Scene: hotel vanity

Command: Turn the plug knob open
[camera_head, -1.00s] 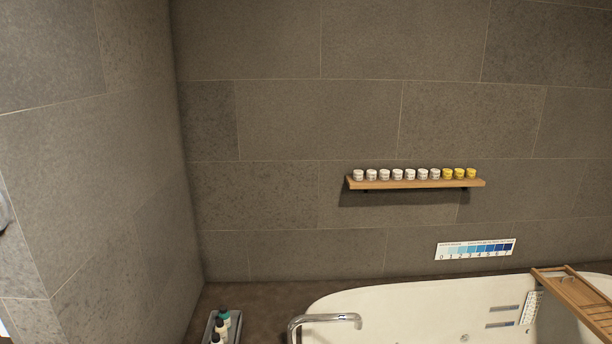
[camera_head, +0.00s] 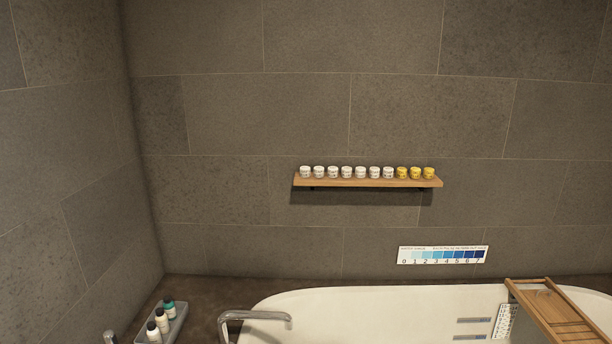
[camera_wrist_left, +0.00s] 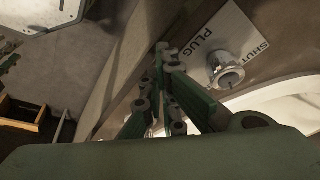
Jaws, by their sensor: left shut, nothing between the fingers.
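The plug knob (camera_wrist_left: 226,73) is a round silver metal knob on a pale label plate (camera_wrist_left: 243,38) in the left wrist view. In the head view the knob and both grippers are out of sight. The white bathtub (camera_head: 375,305) shows there at the bottom, with a chrome spout (camera_head: 256,316) over its left end.
A tray (camera_head: 174,331) with several bottles stands left of the tub. A wooden rack (camera_head: 556,318) lies across the tub's right side. A wall shelf (camera_head: 366,182) holds a row of white and yellow jars. A blue numbered scale (camera_head: 443,255) is on the wall.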

